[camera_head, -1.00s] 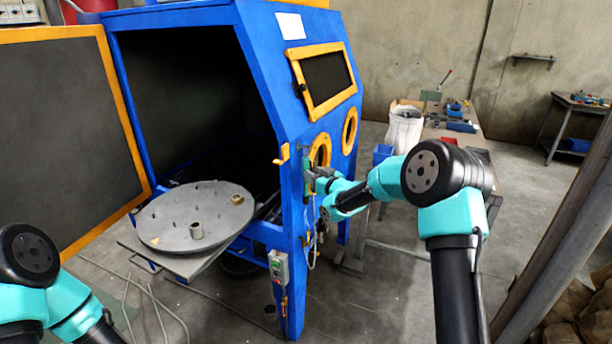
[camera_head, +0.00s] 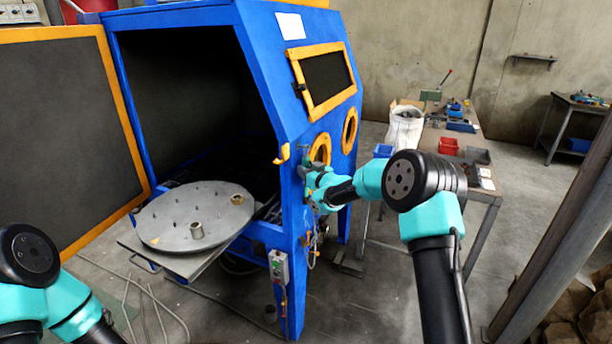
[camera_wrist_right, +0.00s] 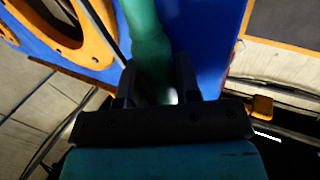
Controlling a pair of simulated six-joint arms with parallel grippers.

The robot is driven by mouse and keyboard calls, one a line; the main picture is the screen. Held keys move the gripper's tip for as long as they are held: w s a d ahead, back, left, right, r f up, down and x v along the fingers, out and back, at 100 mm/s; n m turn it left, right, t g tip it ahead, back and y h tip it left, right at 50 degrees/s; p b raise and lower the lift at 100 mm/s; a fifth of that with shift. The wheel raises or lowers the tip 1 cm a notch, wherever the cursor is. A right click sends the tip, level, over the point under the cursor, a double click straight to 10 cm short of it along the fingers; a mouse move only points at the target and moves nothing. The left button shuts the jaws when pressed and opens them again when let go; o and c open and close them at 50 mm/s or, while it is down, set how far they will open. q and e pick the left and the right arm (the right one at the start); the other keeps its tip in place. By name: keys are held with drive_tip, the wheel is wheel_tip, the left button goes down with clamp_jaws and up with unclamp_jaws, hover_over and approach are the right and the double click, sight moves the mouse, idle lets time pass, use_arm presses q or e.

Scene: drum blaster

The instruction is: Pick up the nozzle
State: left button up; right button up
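The nozzle (camera_wrist_right: 147,35) shows in the right wrist view as a green, round, tube-like piece against the blue cabinet wall. My right gripper (camera_wrist_right: 157,88) has its two dark fingers on either side of the nozzle's near end. The gap between them is narrow, and I cannot tell whether both fingers press on it. In the head view my right gripper (camera_head: 308,169) is at the cabinet's front face, just below the orange-rimmed hand hole, and the nozzle is mostly hidden there. My left arm shows at the lower left, but its gripper is out of view.
The blue blast cabinet (camera_head: 262,50) has its door open at left. A round turntable (camera_head: 170,217) with a small metal ring piece sits on a tray at the opening. A control box (camera_head: 279,266) hangs below.

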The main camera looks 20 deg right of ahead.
drive_tip(key=c, duration=0.5)
drive_tip(key=shift+r, duration=0.1)
drive_tip(key=shift+r, duration=0.55)
drive_tip(key=shift+s+d+r, duration=0.15)
drive_tip(key=shift+s, duration=0.1)
drive_tip(key=v, duration=1.7)
drive_tip(key=shift+s+d, duration=0.1)
drive_tip(key=shift+s, duration=0.15)
